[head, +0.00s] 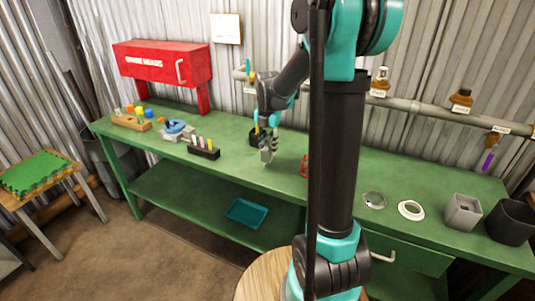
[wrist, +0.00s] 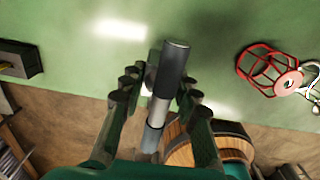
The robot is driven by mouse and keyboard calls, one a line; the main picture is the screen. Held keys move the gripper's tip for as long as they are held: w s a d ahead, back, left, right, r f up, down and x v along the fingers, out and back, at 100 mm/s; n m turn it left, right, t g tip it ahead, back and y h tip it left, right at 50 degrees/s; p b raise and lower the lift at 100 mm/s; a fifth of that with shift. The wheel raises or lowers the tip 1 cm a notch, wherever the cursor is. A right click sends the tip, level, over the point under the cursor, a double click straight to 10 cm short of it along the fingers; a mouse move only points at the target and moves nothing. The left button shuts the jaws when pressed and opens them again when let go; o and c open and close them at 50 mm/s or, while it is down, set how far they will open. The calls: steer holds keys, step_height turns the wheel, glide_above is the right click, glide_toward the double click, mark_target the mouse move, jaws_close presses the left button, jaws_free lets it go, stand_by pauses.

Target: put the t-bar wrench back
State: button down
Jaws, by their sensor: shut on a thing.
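My gripper (head: 267,153) is over the green bench, left of my arm's column. In the wrist view my gripper (wrist: 160,95) has its two fingers on either side of a bar with a dark end and a silver section. This looks like the t-bar wrench (wrist: 168,70), and the fingers are shut on it. Its dark end points away from the wrist, over the green bench top. Its lower part runs back toward the wrist, and no crossbar can be made out. In the head view I cannot tell the wrench from the fingers.
The green bench (head: 235,163) carries a red cabinet (head: 160,64), a black holder (head: 204,152) and a red wire cage (wrist: 268,68), partly hidden by my arm in the head view. Grey and black containers (head: 462,212) stand at right. A pipe rail (head: 425,106) with labels runs along the wall.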

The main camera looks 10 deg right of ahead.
mark_target(268, 148)
steer(key=shift+f, duration=1.45)
steer(key=shift+f, duration=0.1)
steer(key=c, duration=1.1)
jaws_free()
step_height(268, 148, up, 12)
steer(key=shift+r, duration=0.15)
